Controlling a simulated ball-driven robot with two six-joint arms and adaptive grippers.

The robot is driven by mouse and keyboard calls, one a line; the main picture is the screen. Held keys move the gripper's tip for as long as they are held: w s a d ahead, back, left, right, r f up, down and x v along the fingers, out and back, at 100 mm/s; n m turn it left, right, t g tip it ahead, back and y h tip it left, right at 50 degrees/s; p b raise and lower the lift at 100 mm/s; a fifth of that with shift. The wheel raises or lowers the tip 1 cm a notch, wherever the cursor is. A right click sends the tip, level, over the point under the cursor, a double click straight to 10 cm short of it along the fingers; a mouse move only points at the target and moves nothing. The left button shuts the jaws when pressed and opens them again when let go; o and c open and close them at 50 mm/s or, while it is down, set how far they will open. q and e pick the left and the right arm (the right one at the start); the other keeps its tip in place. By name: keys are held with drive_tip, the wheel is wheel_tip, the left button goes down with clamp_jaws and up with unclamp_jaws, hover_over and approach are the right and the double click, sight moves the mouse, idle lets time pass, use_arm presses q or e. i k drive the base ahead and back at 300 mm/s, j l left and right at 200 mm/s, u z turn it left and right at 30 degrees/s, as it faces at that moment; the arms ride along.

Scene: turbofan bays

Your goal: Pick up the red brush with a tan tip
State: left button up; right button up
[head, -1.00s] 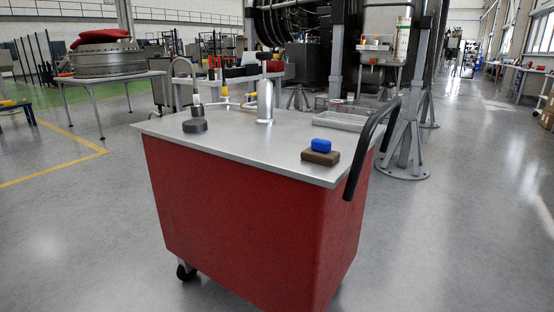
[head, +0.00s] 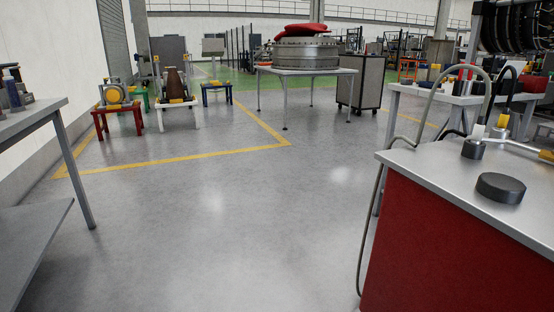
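I cannot make out a red brush with a tan tip in the head view. The red cart (head: 440,240) with a grey top stands at the right, cut off by the picture's edge. On its top are a dark round disc (head: 501,187) and a small dark base with a white upper part (head: 474,146). A bench behind it (head: 420,92) carries small red, yellow and white items too small to tell apart. Neither of my grippers is in view.
A grey workbench (head: 40,113) stands at the left edge. Low coloured stands with parts (head: 118,118) are at the back left. A table (head: 305,71) bears a large metal ring with a red cover. The floor in the middle (head: 230,215) is clear.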

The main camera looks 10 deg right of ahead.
sight(470, 73)
drive_tip(key=i+u, duration=0.4)
drive_tip(key=i, duration=1.3)
drive_tip(key=i+z, duration=0.3)
drive_tip(key=i, duration=0.2)
drive_tip(key=i+j+z, duration=0.15)
drive_tip(key=i+z, duration=0.2)
drive_tip(key=i, duration=0.15)
drive_tip(key=i+z, duration=0.2)
drive_tip(key=z, duration=0.2)
drive_tip(key=i+z, duration=0.25)
drive_tip(key=z, duration=0.2)
drive_tip(key=i+j+z, duration=0.15)
drive_tip(key=z, duration=0.25)
drive_tip(key=i+j+z, duration=0.2)
drive_tip(key=z, duration=0.25)
drive_tip(key=i+j+z, duration=0.15)
drive_tip(key=z, duration=0.25)
drive_tip(key=i+j+z, duration=0.3)
drive_tip(key=j+z, duration=0.15)
drive_tip(key=i+j+z, duration=0.2)
drive_tip(key=j, duration=0.15)
drive_tip(key=k, duration=0.1)
